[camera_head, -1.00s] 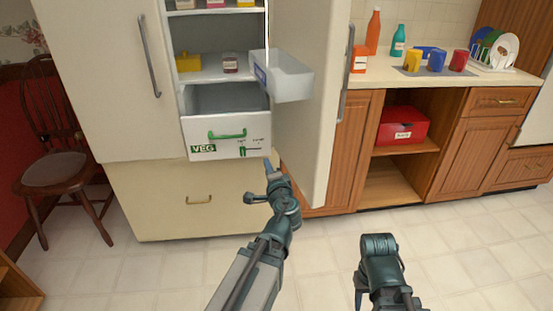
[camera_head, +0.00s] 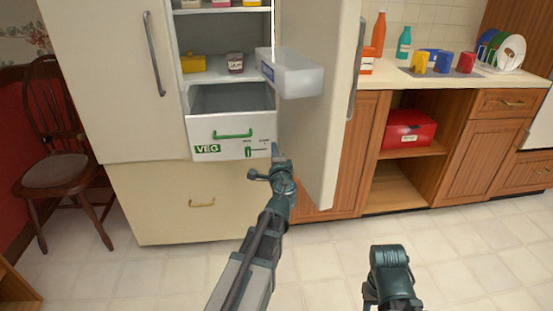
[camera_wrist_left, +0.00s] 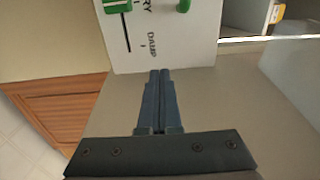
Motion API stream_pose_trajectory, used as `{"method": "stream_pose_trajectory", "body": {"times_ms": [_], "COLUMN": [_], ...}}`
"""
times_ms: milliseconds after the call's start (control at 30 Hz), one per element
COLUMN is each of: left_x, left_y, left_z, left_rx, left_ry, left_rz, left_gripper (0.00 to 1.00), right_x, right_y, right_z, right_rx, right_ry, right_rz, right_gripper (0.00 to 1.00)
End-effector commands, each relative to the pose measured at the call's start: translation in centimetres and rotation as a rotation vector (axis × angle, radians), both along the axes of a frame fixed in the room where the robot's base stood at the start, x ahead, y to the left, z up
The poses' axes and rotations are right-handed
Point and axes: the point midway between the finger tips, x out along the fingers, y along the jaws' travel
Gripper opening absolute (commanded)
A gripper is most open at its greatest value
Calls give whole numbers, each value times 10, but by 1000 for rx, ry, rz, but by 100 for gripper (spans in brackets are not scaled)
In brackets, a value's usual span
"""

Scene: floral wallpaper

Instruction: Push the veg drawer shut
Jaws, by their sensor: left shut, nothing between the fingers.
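The veg drawer (camera_head: 228,140) is a white drawer with a green handle, a green VEG label and a small green slider. It stands pulled out at the bottom of the open fridge, its inside showing from above. Its front also shows at the top of the left wrist view (camera_wrist_left: 160,40). My left gripper (camera_head: 275,150) is shut and empty at the right end of the drawer front. In the left wrist view its fingertips (camera_wrist_left: 160,72) point at the front's edge; I cannot tell whether they touch. My right arm shows at the lower right, but its gripper fingers are not visible.
The open fridge door (camera_head: 338,120) stands just right of the drawer, with a clear door bin (camera_head: 292,76) overhanging near it. A lower cream drawer (camera_head: 165,205) is closed. Cabinets and a counter are to the right. A wooden chair (camera_head: 58,150) stands left.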

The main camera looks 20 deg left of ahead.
Motion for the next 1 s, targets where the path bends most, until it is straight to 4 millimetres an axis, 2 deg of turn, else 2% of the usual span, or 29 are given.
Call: {"method": "stream_pose_trajectory", "body": {"times_ms": [33,100,300,867,1000], "left_x": [12,21,38,44,53], "left_y": [6,12,23,27,31], "left_z": [0,0,0,0,0], "left_rx": [0,0,0,0,0], "left_ry": [0,0,0,0,0], "left_rz": [1,0,1,0,0], "left_gripper": [0,0,0,0,0], "right_x": [0,0,0,0,0], "right_y": [0,0,0,0,0], "right_z": [0,0,0,0,0], "right_rx": [0,0,0,0,0], "right_ry": [0,0,0,0,0], "right_rz": [0,0,0,0,0], "right_gripper": [46,46,46,46,46]}}
